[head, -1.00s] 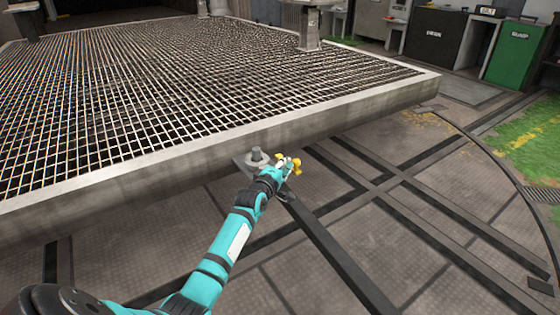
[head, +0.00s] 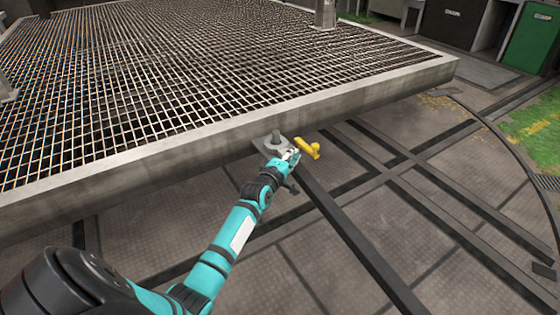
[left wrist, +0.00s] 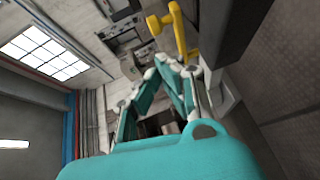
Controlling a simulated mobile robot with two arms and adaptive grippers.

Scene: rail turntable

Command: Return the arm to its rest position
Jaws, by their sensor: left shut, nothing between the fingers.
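My left arm reaches from the lower left of the head view. Its teal and white left gripper (head: 290,156) is shut and empty, close to a yellow handle (head: 309,148) at the near side of the grated platform (head: 230,140). The handle also shows in the left wrist view (left wrist: 180,30), beyond the fingers (left wrist: 185,68). Whether the fingertips touch it I cannot tell. A grey post on a plate (head: 275,140) stands beside the gripper, against the platform's edge. My right gripper is in neither view.
Dark rails (head: 355,235) cross the paved floor below the platform. A black cabinet (head: 452,24) and a green cabinet (head: 530,38) stand at the back right, with a green grass patch (head: 535,122) in front. The floor at the lower right is open.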

